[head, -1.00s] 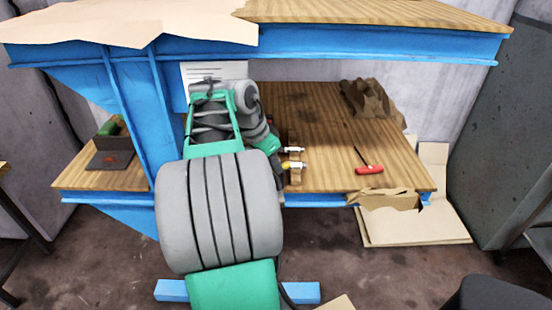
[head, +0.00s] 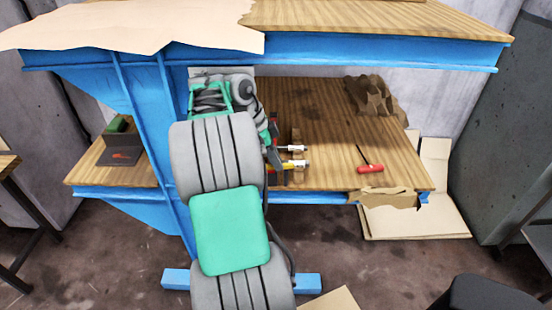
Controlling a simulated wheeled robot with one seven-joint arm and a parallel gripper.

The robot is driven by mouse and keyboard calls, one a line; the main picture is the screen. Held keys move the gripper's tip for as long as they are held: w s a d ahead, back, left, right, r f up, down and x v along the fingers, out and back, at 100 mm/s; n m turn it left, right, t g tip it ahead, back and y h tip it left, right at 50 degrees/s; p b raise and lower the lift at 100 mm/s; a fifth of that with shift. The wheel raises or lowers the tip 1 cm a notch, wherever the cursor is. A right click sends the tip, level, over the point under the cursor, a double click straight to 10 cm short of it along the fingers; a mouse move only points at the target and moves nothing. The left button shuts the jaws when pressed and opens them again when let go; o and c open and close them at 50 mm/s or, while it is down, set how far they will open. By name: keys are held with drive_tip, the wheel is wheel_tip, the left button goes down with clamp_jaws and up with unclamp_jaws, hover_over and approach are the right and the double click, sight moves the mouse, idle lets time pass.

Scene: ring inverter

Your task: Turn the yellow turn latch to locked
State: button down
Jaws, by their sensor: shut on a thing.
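The yellow turn latch (head: 290,164) shows as a small yellow piece with a white end, low on the brown upright block (head: 297,136) on the lower wooden shelf. A second white-ended piece (head: 291,148) sticks out just above it. My gripper (head: 275,160) is at the left end of the yellow latch and is shut on it. My arm hides most of the gripper and the left part of the fixture. The fingertips are small and dark, and the latch's exact angle is hard to tell.
A red-handled tool (head: 370,168) lies on the lower shelf (head: 335,135) to the right, with clear wood between. Crumpled brown material (head: 374,97) lies at the back. A blue beam (head: 390,52) and upper board overhang the shelf. Cardboard (head: 440,205) leans at the right.

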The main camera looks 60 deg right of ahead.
drive_tip(key=c, duration=1.4)
unclamp_jaws()
